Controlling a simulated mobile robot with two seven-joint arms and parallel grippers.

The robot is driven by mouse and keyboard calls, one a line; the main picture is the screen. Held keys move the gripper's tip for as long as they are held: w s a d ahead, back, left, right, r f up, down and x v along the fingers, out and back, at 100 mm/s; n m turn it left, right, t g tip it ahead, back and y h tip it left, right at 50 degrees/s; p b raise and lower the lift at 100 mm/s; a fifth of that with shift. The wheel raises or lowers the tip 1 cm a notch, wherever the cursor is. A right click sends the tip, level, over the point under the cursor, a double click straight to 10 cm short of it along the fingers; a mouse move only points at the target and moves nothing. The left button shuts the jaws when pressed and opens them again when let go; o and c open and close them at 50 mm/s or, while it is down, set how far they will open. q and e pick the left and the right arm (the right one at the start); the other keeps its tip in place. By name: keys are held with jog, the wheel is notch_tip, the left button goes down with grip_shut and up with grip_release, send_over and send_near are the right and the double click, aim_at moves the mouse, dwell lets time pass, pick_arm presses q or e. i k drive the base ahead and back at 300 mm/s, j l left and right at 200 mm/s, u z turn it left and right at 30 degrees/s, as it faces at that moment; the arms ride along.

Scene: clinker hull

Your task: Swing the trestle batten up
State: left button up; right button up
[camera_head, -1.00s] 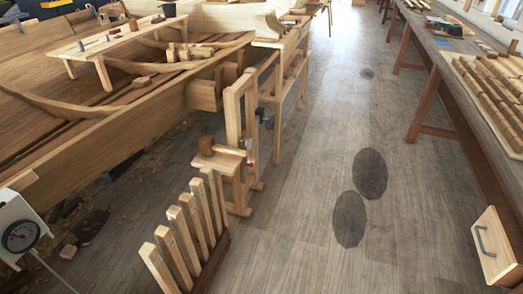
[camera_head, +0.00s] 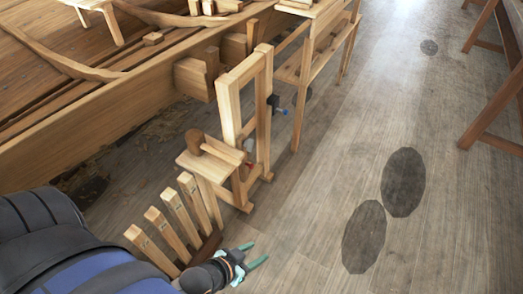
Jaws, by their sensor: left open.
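A pale wooden trestle (camera_head: 228,105) with two uprights stands on the floor beside the boat hull, at the middle of the view. Which of its pieces is the batten I cannot tell for sure. My right gripper is not in view.
A wooden mallet (camera_head: 195,141) rests on a small stand (camera_head: 213,163) against the trestle. A rack of upright slats (camera_head: 160,226) stands close to my left forearm. The hull (camera_head: 130,98) fills the left.

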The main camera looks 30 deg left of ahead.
aim_at(244, 168)
jog(key=i+u, duration=0.25)
jog(key=i+l+u, duration=0.25)
jog(key=i, duration=0.2)
jog(key=i+l+u, duration=0.15)
jog(key=i+u, duration=0.15)
jog(key=i+l+u, duration=0.25)
jog(key=u, duration=0.15)
jog(key=i+l+u, duration=0.5)
jog(key=l+u, duration=0.3)
jog(key=i+l+u, duration=0.15)
jog(key=l+u, duration=0.5)
jog(key=l, duration=0.2)
jog(key=i+l+u, duration=0.1)
jog(key=l+u, duration=0.15)
jog(key=l, duration=0.2)
